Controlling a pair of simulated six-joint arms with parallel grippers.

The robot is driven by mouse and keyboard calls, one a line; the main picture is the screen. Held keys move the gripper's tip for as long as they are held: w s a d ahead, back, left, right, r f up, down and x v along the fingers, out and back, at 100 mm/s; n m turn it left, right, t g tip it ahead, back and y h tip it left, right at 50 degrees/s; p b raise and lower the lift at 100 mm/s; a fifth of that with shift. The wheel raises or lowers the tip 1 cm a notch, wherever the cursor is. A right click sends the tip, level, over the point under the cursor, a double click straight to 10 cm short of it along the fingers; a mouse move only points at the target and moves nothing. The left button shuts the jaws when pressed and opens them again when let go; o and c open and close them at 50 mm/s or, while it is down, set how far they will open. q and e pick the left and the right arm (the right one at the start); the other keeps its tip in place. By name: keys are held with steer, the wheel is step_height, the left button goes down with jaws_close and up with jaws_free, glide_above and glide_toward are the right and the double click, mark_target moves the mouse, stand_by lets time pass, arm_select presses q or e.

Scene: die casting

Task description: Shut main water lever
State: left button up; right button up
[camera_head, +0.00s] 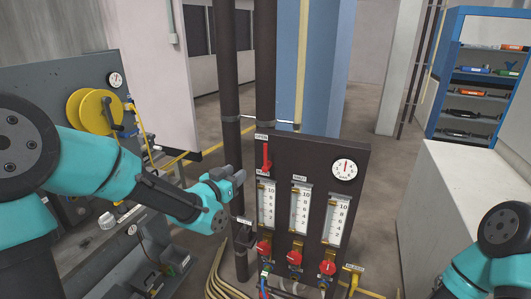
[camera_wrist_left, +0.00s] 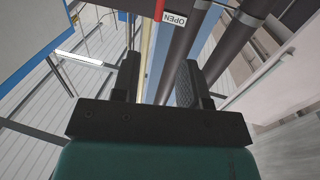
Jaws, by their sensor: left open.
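The red main water lever (camera_head: 266,155) stands upright at the top left of the dark gauge panel (camera_head: 318,157). A white label (camera_head: 262,137) sits just above it and reads OPEN in the left wrist view (camera_wrist_left: 174,18). My left gripper (camera_head: 238,174) is open and empty, just left of the lever and a little lower, apart from it. In the left wrist view the gripper's dark fingers (camera_wrist_left: 158,75) are spread, and the lever's red end (camera_wrist_left: 159,10) shows beyond them at the top edge. My right gripper is out of view.
Three flow gauges (camera_head: 300,208) with red knobs (camera_head: 294,258) below them and a round dial (camera_head: 344,170) are on the panel. Dark vertical pipes (camera_head: 229,90) rise behind the lever. A yellow hose reel (camera_head: 90,110) stands left, and a pale cabinet (camera_head: 465,200) right.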

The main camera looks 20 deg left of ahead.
arm_select(q)
steer(key=shift+w, duration=0.1)
glide_above(265, 165)
steer(key=shift+w+f, duration=0.1)
steer(key=shift+w, duration=0.3)
stand_by(0.5)
jaws_close()
stand_by(0.3)
